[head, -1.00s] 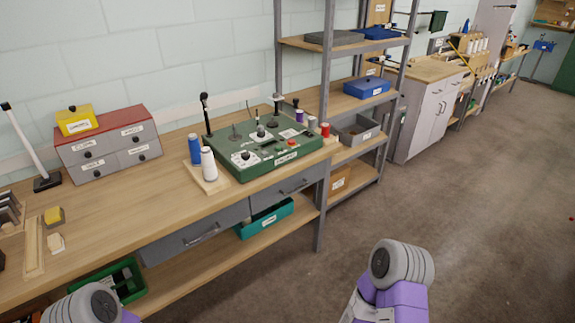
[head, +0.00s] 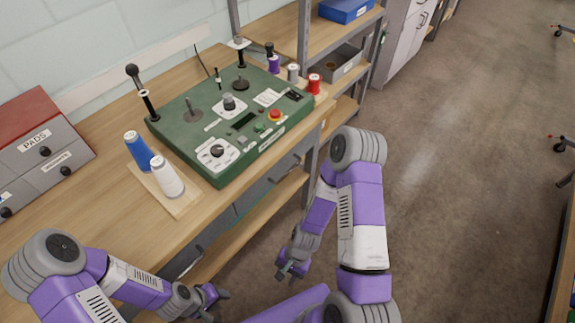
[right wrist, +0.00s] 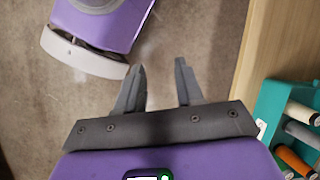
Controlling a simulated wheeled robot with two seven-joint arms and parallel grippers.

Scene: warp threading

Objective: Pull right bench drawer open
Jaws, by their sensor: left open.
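The bench's right drawer (head: 257,193) is a grey front under the wooden top. It is seen at a steep angle, partly under the bench edge, and looks closed. Its handle is hard to make out. My right gripper (head: 289,271) hangs over the floor in front of the bench, apart from the drawer. In the right wrist view its two fingers (right wrist: 158,88) are parted with nothing between them. My left gripper (head: 215,296) is low at the bottom of the head view, in front of the bench, open and apart from the drawers.
The green control box (head: 230,120) stands on the bench top. A blue spool (head: 138,150) and a white spool (head: 166,177) stand on a wooden board beside it. A teal bin (right wrist: 270,108) with spools is at right in the wrist view. Floor (head: 470,180) on the right is clear.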

